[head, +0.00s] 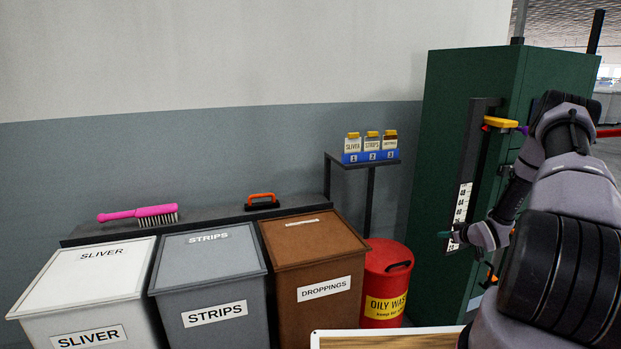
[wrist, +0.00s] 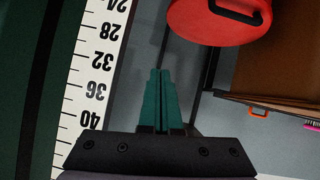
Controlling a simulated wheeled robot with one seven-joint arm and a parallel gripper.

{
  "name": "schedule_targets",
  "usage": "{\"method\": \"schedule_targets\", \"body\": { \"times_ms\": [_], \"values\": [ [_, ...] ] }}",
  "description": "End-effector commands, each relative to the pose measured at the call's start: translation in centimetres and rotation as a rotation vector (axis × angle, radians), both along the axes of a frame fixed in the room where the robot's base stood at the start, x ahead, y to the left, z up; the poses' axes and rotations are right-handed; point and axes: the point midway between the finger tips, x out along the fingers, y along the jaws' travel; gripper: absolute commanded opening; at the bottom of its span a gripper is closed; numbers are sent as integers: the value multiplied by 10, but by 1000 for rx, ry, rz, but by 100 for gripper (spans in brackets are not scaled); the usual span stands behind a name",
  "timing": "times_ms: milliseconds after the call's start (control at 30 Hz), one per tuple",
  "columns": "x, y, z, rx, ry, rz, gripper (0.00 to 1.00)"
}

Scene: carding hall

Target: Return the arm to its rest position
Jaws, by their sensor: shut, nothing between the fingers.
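My arm reaches in from the right side of the head view, in front of a green cabinet (head: 443,100). My gripper (head: 443,235) points left, close to a white number scale (head: 461,207) on the cabinet. In the wrist view my gripper's teal fingers (wrist: 160,78) are together with nothing between them. The number scale (wrist: 95,70) runs along the left of the fingers in that view. I cannot tell whether the fingers touch the cabinet.
Lidded bins stand along the wall: white (head: 90,272), grey (head: 207,258) and brown (head: 311,240). A red oily waste can (head: 384,265) is left of my gripper. A small shelf (head: 340,162) holds three labelled containers. A pink brush (head: 140,214) lies on the ledge behind the bins.

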Motion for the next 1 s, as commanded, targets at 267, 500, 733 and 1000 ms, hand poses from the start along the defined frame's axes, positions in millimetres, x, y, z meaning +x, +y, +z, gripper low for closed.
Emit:
{"method": "schedule_targets", "body": {
  "times_ms": [267,500,733,1000],
  "values": [
    [15,6,149,-89,117,-125,0],
    [-14,33,268,-102,193,-260,0],
    [-75,73,367,-53,248,-385,0],
    [-178,132,450,87,311,-497,0]
  ]
}}
